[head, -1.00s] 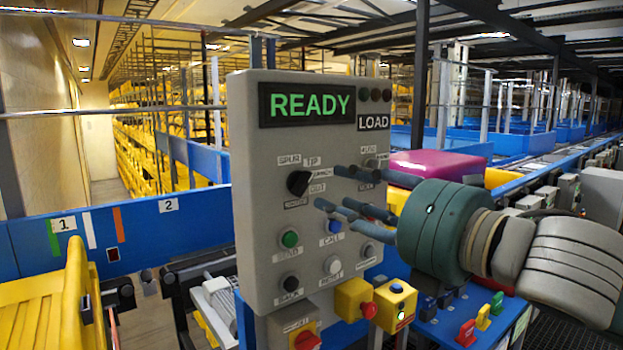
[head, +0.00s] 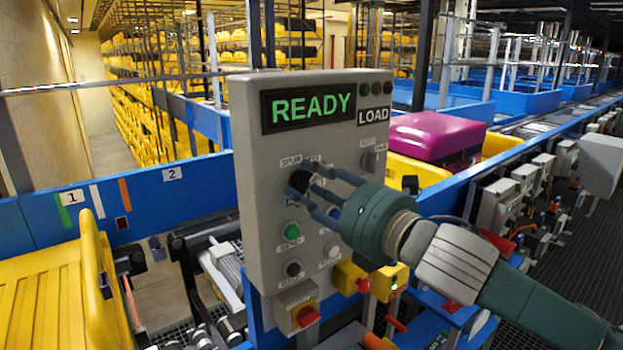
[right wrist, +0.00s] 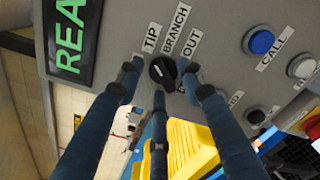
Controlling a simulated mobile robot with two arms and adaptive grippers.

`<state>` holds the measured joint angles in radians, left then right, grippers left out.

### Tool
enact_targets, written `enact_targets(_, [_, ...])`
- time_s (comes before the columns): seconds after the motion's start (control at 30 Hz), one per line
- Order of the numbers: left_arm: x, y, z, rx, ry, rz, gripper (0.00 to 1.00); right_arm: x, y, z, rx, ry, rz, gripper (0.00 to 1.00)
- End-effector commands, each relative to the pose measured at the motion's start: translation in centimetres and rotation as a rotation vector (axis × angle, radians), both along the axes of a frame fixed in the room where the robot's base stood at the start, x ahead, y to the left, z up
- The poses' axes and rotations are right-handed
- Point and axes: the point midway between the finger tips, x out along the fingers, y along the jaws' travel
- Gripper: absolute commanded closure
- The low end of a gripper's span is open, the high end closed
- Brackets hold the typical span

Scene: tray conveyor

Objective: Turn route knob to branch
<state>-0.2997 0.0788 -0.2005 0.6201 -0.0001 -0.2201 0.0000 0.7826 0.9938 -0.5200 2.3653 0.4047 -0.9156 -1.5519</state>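The route knob (head: 299,181) is a small black rotary knob on the grey control panel (head: 255,240), partly covered by my fingers in the head view. In the right wrist view the knob (right wrist: 163,71) shows clearly, with labels TIP, BRANCH and OUT around it. I cannot tell which label its pointer faces. My right gripper (head: 312,188) is at the panel, its three blue fingers spread around the knob. In the right wrist view the fingertips (right wrist: 160,80) stand apart from the knob, with gaps visible. My left gripper is not in view.
The panel display (head: 308,106) reads READY, beside a LOAD label. A green button (head: 292,231) and a black button (head: 293,269) sit below the knob. A red-knobbed yellow box (head: 347,278) is below the panel. A magenta suitcase (head: 437,136) lies behind it.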

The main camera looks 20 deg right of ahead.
Motion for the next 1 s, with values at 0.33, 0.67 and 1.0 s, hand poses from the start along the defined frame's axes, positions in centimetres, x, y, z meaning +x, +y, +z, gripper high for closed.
enact_targets(0.33, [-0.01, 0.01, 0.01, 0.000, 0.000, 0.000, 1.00, 0.08, 0.04, 0.00, 0.000, 0.000, 0.000, 0.80])
enact_targets(0.67, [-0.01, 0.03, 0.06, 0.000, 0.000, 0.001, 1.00, 0.08, 0.01, 0.01, 0.007, 0.002, 0.000, 1.00])
enact_targets(1.0, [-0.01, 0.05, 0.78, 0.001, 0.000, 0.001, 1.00, 0.10, -0.04, 0.13, 0.142, 0.053, 0.001, 1.00])
